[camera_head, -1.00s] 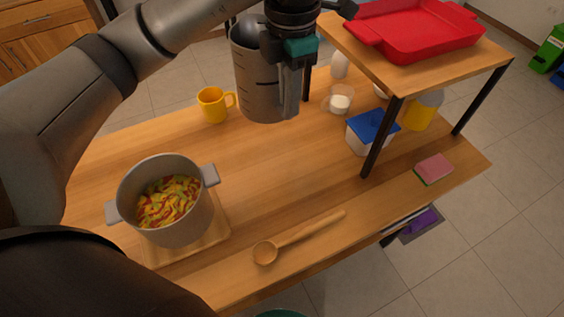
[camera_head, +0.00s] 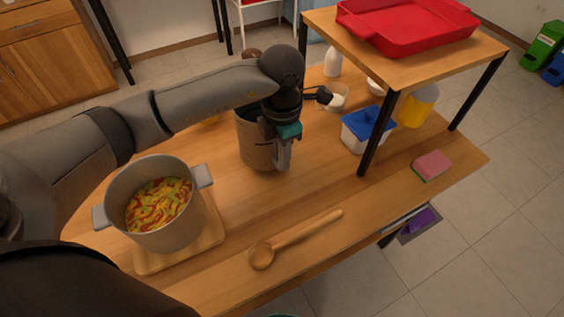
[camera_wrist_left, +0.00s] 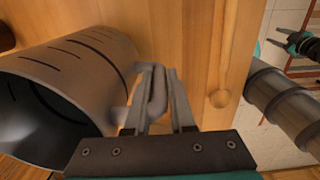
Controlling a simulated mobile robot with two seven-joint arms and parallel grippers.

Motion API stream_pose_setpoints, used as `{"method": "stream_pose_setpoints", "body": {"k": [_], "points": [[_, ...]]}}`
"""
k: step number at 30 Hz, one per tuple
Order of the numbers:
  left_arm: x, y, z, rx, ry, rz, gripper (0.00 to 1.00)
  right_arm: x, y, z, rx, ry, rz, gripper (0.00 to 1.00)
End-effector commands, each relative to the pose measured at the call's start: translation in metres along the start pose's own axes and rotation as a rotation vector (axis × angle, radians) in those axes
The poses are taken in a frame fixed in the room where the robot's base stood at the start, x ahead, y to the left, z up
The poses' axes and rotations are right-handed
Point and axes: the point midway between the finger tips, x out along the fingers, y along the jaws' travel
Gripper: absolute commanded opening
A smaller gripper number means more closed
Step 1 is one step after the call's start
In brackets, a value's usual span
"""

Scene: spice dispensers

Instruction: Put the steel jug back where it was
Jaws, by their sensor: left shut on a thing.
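The steel jug (camera_head: 256,146) is a grey cylinder with dark measuring marks. It is upright at the middle of the wooden table, at or just above the top; I cannot tell if it touches. My left gripper (camera_head: 284,160) is shut on the jug's handle, to the right of the body. In the left wrist view the jug (camera_wrist_left: 75,75) lies left of the fingers, and the gripper (camera_wrist_left: 158,100) has the handle between its fingers. My arm hides part of the jug's rim.
A pot of vegetables (camera_head: 165,215) stands on a wooden board (camera_head: 150,264) at left. A wooden spoon (camera_head: 300,236) lies in front. A blue-lidded tub (camera_head: 368,128), a shelf (camera_head: 415,62) with a red tray (camera_head: 410,25), and a sponge (camera_head: 432,165) are at right.

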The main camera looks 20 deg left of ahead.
Motion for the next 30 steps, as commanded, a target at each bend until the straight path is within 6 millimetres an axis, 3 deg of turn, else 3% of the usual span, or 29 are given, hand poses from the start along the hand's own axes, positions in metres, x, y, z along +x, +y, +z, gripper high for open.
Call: {"method": "stream_pose_setpoints", "body": {"k": [6, 17, 18, 25, 30], "points": [[0.029, 0.0, 0.0, -0.001, -0.001, 0.002, 0.0, 0.005, 0.0, 0.001, 0.0, 0.0, 0.0, 0.5], [0.032, 0.001, 0.001, -0.001, -0.002, 0.003, 0.0, 0.008, 0.0, 0.001, 0.0, 0.0, 0.0, 0.5], [0.033, 0.0, 0.0, -0.001, 0.001, 0.0, 0.24, 0.008, 0.0, 0.001, 0.0, 0.0, 0.0, 0.5], [0.032, 0.0, 0.0, -0.001, 0.001, 0.0, 0.5, 0.007, 0.0, 0.001, 0.0, 0.0, 0.0, 0.5], [0.032, 0.0, 0.0, -0.001, 0.001, 0.0, 0.52, 0.007, 0.0, 0.001, 0.0, 0.0, 0.0, 0.5]]}}
